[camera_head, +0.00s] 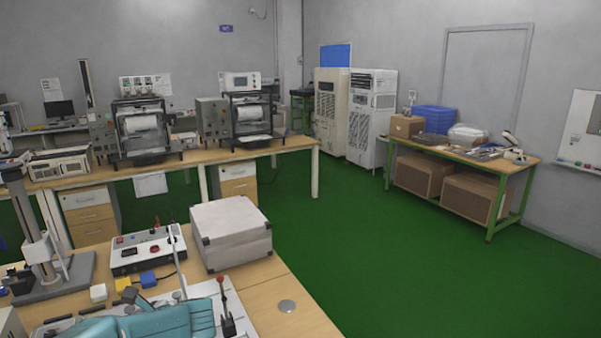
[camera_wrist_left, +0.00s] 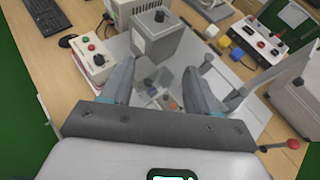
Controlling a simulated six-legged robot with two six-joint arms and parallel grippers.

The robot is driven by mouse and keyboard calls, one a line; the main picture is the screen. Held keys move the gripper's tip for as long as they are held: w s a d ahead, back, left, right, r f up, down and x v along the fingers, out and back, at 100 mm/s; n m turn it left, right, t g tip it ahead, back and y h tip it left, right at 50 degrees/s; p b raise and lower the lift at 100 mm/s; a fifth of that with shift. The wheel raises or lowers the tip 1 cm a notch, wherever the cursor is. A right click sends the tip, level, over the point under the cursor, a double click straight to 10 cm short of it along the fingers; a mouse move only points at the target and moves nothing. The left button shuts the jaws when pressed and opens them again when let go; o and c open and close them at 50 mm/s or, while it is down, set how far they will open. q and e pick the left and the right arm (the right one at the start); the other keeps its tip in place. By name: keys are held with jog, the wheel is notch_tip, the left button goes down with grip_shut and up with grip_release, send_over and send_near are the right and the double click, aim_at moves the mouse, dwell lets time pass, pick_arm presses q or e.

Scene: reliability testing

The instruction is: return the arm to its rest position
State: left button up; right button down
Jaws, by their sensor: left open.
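My left gripper (camera_wrist_left: 158,68) shows in the left wrist view with its two grey-teal fingers spread apart. Nothing is between the fingertips. It is above the workbench, over a pale plate (camera_wrist_left: 120,50) with small parts, and a grey block with a black knob (camera_wrist_left: 155,38) stands just beyond the fingers. In the head view a teal shape at the bottom edge is probably part of my left arm; its fingertips cannot be made out there. My right gripper is in neither view.
A red-knobbed lever (camera_head: 223,292) stands close beside the arm. A grey case (camera_head: 230,233), a control box (camera_head: 148,250) and a stand (camera_head: 45,265) are on the near bench. Green floor (camera_head: 370,250) is clear to the right.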

pick_arm(q)
jog(key=s+d+f+n+g+h, duration=0.1)
jog(key=s+d+f+n+h, duration=0.1)
jog(key=s+d+f+h, duration=0.45)
jog(key=s+d+f+n+g+h, duration=0.1)
jog(key=s+d+f+g, duration=0.15)
jog(key=f, duration=0.75)
jog(key=s+d+f+n+g+h, duration=0.1)
jog(key=s+d+f+n+h, duration=0.25)
jog(key=f, duration=0.55)
jog(key=s+d+f+n+h, duration=0.3)
jog(key=s+d+n, duration=0.3)
jog(key=s+n, duration=0.15)
jog(key=s+d+f+n+h, duration=0.3)
jog(key=s+d+n, duration=0.2)
jog(key=s+n, duration=0.25)
notch_tip(320, 180, down, 10)
jog(key=n+t+b, duration=0.1)
jog(key=b, duration=0.9)
jog(key=shift+s+a+y, duration=0.2)
jog(key=shift+s+y, duration=0.1)
jog(key=shift+s, duration=0.05)
jog(key=shift+w+n, duration=0.1)
jog(key=shift+n, duration=0.15)
jog(key=c, duration=0.3)
jog(key=shift+a, duration=0.1)
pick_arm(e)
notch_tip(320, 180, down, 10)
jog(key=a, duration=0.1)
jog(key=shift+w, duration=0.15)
